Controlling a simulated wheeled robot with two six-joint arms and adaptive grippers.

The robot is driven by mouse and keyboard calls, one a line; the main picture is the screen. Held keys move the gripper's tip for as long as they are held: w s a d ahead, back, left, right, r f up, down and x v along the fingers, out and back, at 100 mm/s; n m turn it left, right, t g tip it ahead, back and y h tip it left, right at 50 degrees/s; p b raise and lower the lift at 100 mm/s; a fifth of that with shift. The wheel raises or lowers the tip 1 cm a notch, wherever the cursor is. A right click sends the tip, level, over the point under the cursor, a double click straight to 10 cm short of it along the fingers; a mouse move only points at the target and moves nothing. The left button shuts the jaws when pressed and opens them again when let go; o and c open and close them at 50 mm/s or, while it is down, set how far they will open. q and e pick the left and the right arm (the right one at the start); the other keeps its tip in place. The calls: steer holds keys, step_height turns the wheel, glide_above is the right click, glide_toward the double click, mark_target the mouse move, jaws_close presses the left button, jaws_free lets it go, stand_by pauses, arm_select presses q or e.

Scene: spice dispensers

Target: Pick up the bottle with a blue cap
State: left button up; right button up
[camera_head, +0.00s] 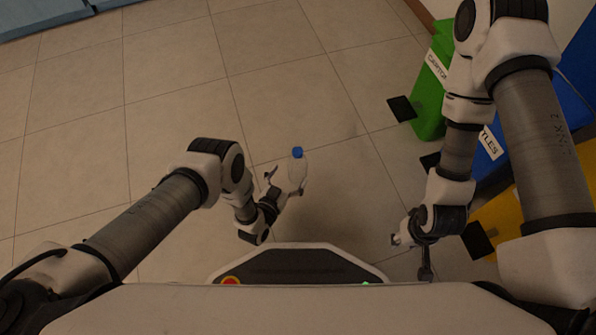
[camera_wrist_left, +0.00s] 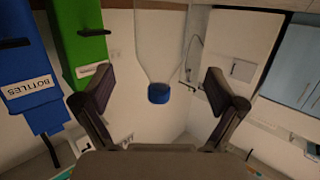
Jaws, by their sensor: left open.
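The clear bottle (camera_head: 297,172) with a blue cap (camera_head: 297,152) shows near the middle of the head view. My left gripper (camera_head: 287,182) is open, with its fingers spread at the near side of the bottle. In the left wrist view the bottle (camera_wrist_left: 158,45) hangs down from the top edge, its blue cap (camera_wrist_left: 158,94) between the two spread fingers, with gaps on both sides. Its base is out of that view. My right gripper (camera_head: 410,243) is low on the right, away from the bottle; its opening is unclear.
A green bin (camera_head: 432,95), a blue bin labelled "BOTTLES" (camera_head: 489,146) and a yellow bin (camera_head: 497,222) stand along the right, with black pedals jutting out. Blue cabinets (camera_head: 40,15) are at the far left. The tiled floor (camera_head: 170,75) between is clear.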

mark_target(293, 171)
arm_select(q)
steer(key=b+x, duration=0.1)
steer(key=x, duration=0.1)
steer(key=f+b+x, duration=0.1)
steer(key=b+x, duration=0.1)
steer(key=x, duration=0.1)
steer(key=shift+w+d, duration=0.1)
steer(key=shift+w, duration=0.1)
steer(key=shift+w+d+b, duration=0.1)
steer(key=shift+w+b, duration=0.2)
steer(key=shift+r, duration=0.15)
steer(key=c, duration=1.3)
steer(key=shift+o, duration=0.2)
